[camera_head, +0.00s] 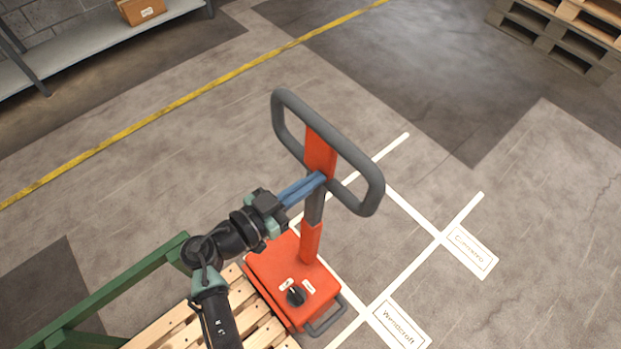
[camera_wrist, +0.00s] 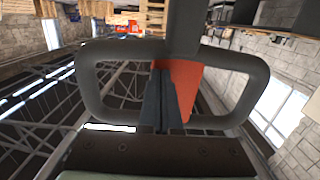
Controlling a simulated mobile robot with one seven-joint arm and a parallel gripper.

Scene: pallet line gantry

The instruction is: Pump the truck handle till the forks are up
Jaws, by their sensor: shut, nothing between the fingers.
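The truck handle (camera_head: 375,190) is a grey loop with an orange centre piece on an upright shaft. It rises from the orange pump body (camera_head: 290,270), which has a black knob on top. My gripper (camera_head: 322,178) reaches in from the lower left with its blue fingers together, tips at the orange centre piece. In the wrist view the grey loop (camera_wrist: 250,85) spans the picture, and my shut fingers (camera_wrist: 162,75) stand in front of the orange piece (camera_wrist: 186,85). Nothing is between them. Whether the tips touch the handle I cannot tell. The forks are not visible.
A wooden pallet (camera_head: 180,328) lies beside the pump body, with a green rail (camera_head: 120,285) at its left. White floor lines with labels (camera_head: 470,250) run to the right. Stacked pallets (camera_head: 560,35) stand at upper right; a shelf (camera_head: 100,42) with a box (camera_head: 141,11) is upper left.

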